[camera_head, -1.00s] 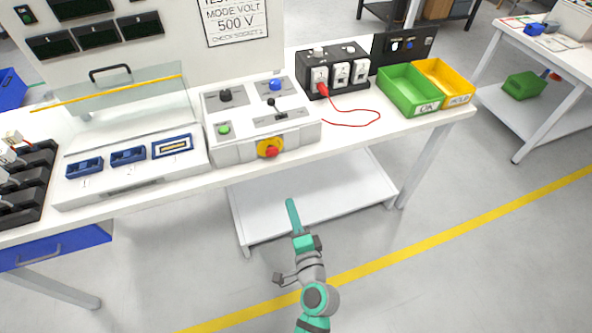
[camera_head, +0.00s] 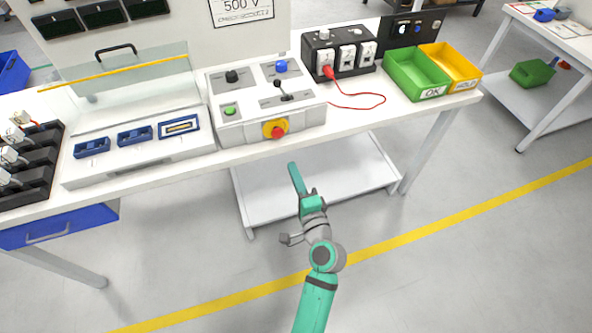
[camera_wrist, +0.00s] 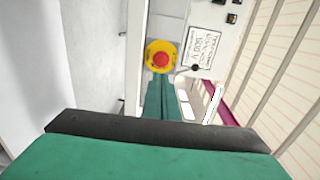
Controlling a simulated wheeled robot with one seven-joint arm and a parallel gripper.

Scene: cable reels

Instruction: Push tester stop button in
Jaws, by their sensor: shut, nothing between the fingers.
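The tester stop button is a red mushroom cap (camera_head: 277,132) on a yellow round base, on the front face of the grey tester control box (camera_head: 229,133). It also shows in the wrist view (camera_wrist: 160,60), just beyond my fingertips. My gripper (camera_head: 292,166) is shut and empty. In the head view it is below and slightly right of the button, in front of the table edge, apart from it. In the wrist view the closed green fingers (camera_wrist: 160,84) point at the button, their tips just below the red cap. Whether the button is pressed cannot be told.
The box top carries a green button (camera_head: 229,110), a blue knob (camera_head: 281,66), a black knob and a lever. A black socket block (camera_head: 338,58) with a red cable stands right of it, then green (camera_head: 418,75) and yellow bins. Space before the table is clear.

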